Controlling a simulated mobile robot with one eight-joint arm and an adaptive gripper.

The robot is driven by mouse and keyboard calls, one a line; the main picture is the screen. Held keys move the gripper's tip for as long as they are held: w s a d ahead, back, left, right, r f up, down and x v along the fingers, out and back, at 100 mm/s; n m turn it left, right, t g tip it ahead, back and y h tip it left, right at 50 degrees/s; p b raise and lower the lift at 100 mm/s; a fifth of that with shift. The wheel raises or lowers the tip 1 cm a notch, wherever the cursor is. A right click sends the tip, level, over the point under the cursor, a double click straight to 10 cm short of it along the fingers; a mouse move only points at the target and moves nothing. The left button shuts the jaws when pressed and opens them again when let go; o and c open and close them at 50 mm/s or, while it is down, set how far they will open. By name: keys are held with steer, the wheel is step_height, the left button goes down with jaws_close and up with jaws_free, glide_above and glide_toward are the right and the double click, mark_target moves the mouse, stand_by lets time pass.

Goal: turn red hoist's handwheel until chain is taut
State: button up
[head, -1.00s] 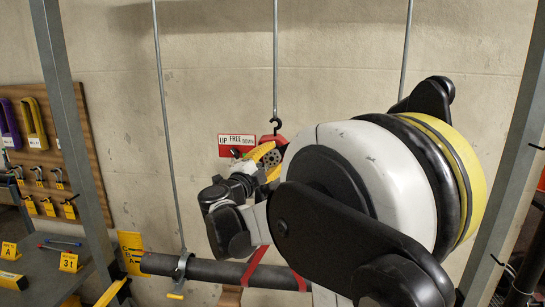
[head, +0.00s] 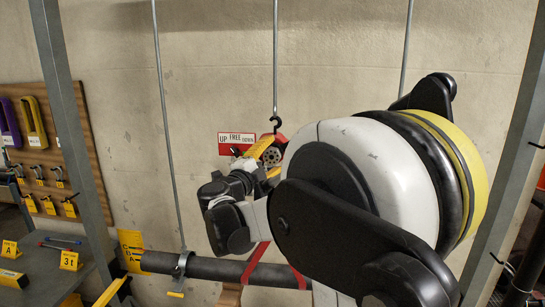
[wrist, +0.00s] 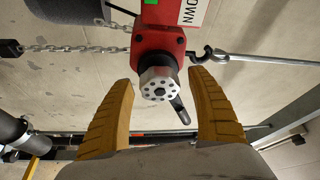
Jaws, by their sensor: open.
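The red hoist (wrist: 158,38) hangs from a dark hook. In the head view only a bit of its red body (head: 283,134) shows behind my arm. A round silver part with holes, which looks like its handwheel (wrist: 158,82), faces the wrist camera; a black lever sticks out beside it. My gripper (wrist: 161,80) is open, with one yellow finger on each side of this wheel. I cannot tell whether the fingers touch it. In the head view, my gripper (head: 263,150) is at the hoist. A chain (wrist: 80,49) runs left from the hoist; its tautness is unclear.
A sign plate (head: 237,144) reading UP, FREE, DOWN is at the hoist's left. A dark pipe (head: 210,268) with red straps (head: 256,262) lies below. Steel posts (head: 72,110) flank the area. A tool board (head: 63,150) and bench (head: 50,262) are at the left.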

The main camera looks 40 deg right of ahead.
steer(key=shift+a, duration=0.15)
steer(key=v, duration=1.1)
steer(key=shift+s+a, duration=0.2)
steer(key=shift+a, duration=0.15)
